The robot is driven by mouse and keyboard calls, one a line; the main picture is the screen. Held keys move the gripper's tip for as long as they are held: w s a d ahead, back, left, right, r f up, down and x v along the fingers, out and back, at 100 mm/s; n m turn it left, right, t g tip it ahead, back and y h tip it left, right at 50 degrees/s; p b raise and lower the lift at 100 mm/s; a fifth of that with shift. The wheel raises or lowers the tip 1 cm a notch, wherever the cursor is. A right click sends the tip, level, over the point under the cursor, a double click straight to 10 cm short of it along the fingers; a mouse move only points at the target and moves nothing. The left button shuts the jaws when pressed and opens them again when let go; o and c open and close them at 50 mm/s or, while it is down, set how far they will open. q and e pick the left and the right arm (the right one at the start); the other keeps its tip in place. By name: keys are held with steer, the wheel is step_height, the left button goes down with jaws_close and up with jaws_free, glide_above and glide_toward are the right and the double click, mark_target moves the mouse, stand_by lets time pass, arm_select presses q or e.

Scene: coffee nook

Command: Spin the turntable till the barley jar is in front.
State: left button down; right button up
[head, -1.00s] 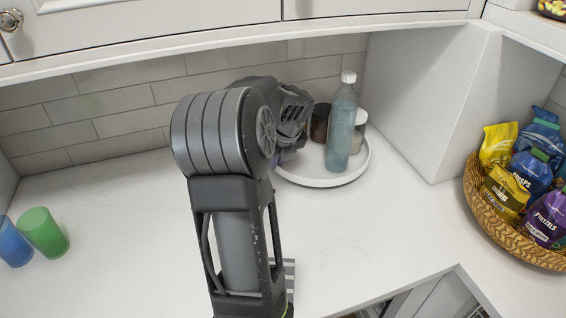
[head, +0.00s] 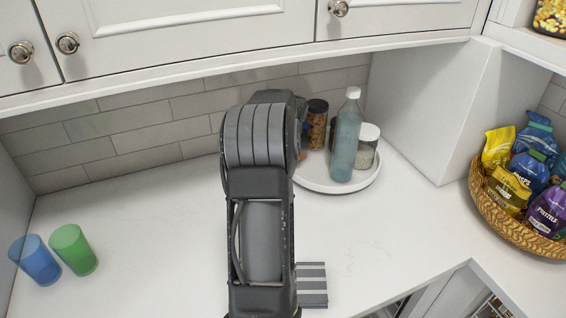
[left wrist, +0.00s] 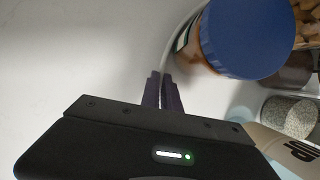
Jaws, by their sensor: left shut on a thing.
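The white round turntable (head: 335,188) stands at the back of the counter. On it are a tall pale-blue bottle (head: 345,140) at the front, a white-lidded jar of pale grains (head: 366,150) to its right, and a dark-lidded jar with brown contents (head: 317,125) behind left. In the left wrist view, a blue-lidded jar (left wrist: 245,38) sits close to my left gripper (left wrist: 163,82), whose fingers are shut at the turntable's rim. A jar of pale grains (left wrist: 290,114) is farther right there. No readable label shows which jar is barley. My arm hides this gripper in the head view.
A blue cup (head: 36,260) and a green cup (head: 74,250) stand at the left. A wicker basket (head: 505,222) of snack bags is at the right. A cabinet side wall is close right of the turntable. The counter between cups and arm is clear.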

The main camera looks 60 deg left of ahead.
stand_by(0.4)
arm_select(q)
steer(key=c, duration=1.6)
jaws_free()
steer(key=shift+r, duration=0.1)
steer(key=b+v, duration=0.1)
steer(key=v, duration=0.6)
steer(key=shift+r, duration=0.3)
steer(key=shift+d, duration=0.15)
steer(key=shift+c, duration=0.2)
